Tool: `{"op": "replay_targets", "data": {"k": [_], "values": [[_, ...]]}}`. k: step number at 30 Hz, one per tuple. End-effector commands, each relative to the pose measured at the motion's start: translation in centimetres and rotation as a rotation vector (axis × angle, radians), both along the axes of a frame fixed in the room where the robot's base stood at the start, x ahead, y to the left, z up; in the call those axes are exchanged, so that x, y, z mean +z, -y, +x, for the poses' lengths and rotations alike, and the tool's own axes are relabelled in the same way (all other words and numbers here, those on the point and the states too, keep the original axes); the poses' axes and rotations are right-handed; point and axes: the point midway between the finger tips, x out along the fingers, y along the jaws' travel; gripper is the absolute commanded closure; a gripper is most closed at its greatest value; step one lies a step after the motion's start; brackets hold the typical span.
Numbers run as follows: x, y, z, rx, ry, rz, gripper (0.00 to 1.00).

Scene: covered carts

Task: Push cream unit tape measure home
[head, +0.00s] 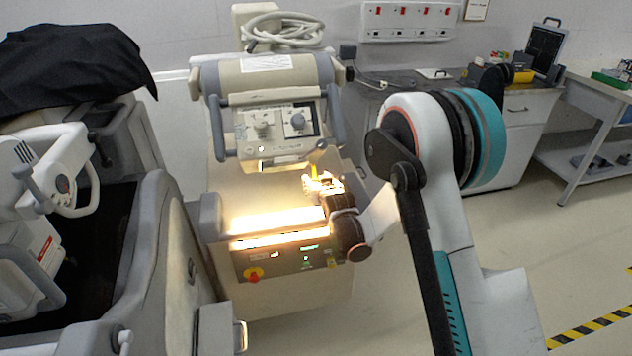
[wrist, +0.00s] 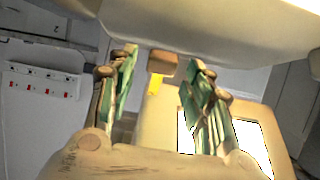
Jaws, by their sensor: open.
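The cream unit (head: 275,82) stands at the centre of the head view, with a control head and knobs on its front. A short yellow strip, apparently the tape measure (head: 314,172), shows below that head. In the wrist view, a brown block with a yellow strip (wrist: 154,86) under it shows just below a pale housing. My gripper (head: 322,182) is beneath the control head. In the wrist view my gripper (wrist: 162,64) is open, its two green-padded fingers on either side of the brown block with gaps visible. I cannot tell the block's depth relative to the fingertips.
A brightly lit ledge (head: 275,222) and lower panel with a red knob (head: 254,274) lie below my gripper. A second cart (head: 165,235) with a black cover (head: 75,68) stands close on the left. A bench (head: 522,105) is behind right. Open floor lies right.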

Motion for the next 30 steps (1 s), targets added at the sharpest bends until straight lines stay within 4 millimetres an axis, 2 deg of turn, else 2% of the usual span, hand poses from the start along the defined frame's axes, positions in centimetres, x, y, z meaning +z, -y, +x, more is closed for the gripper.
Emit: {"op": "replay_targets", "data": {"k": [6, 12, 18, 26, 27, 30], "values": [[1.8, 1.2, -4.2, 0.000, 0.000, 0.000, 0.53], [3.0, 2.0, -7.0, 0.000, 0.000, 0.000, 0.53], [3.5, 2.4, -8.3, 0.000, 0.000, 0.000, 0.53], [3.6, 2.4, -8.4, 0.000, 0.000, 0.000, 0.53], [3.6, 2.4, -8.4, 0.000, 0.000, 0.000, 0.58], [3.5, 2.0, -8.3, -0.004, -0.004, 0.029, 0.81]]}}
